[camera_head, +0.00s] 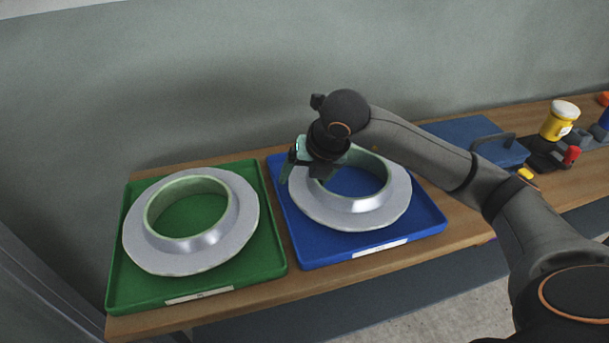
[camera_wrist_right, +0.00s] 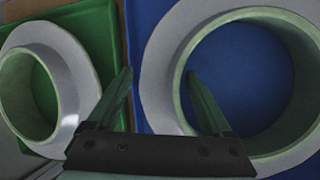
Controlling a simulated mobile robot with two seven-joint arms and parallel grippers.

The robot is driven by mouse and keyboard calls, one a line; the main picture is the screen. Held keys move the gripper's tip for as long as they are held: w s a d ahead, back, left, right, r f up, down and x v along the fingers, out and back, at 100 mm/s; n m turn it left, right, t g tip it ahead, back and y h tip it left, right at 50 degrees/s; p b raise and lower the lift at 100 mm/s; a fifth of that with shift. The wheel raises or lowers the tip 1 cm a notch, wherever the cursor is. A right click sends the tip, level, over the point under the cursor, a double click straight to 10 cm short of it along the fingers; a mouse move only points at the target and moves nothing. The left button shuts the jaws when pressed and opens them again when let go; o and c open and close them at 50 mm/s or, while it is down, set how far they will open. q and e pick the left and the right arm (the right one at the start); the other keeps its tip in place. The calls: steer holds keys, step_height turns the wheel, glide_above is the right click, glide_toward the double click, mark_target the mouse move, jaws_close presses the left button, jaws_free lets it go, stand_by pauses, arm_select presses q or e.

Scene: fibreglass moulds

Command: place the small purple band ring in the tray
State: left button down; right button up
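Two grey flanged rings with pale green inner walls are in view. One ring (camera_head: 231,242) lies in the green tray (camera_head: 272,238), the other ring (camera_head: 396,200) in the blue tray (camera_head: 425,235). No purple band can be made out on either. My right gripper (camera_head: 304,174) is over the left side of the blue tray's ring and hides part of it. In the right wrist view, its fingers (camera_wrist_right: 160,73) are apart, with the ring's left side (camera_wrist_right: 160,60) between them in the picture. Contact cannot be told. My left gripper is not in view.
The trays sit side by side on a wooden bench (camera_head: 240,318) against a grey wall. A blue case (camera_head: 465,133), a yellow jar with a white lid (camera_head: 558,124) and a red item (camera_head: 571,155) stand on the right, beyond my right arm.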

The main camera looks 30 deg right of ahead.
steer(key=p+v, duration=0.1)
steer(key=v, duration=1.1)
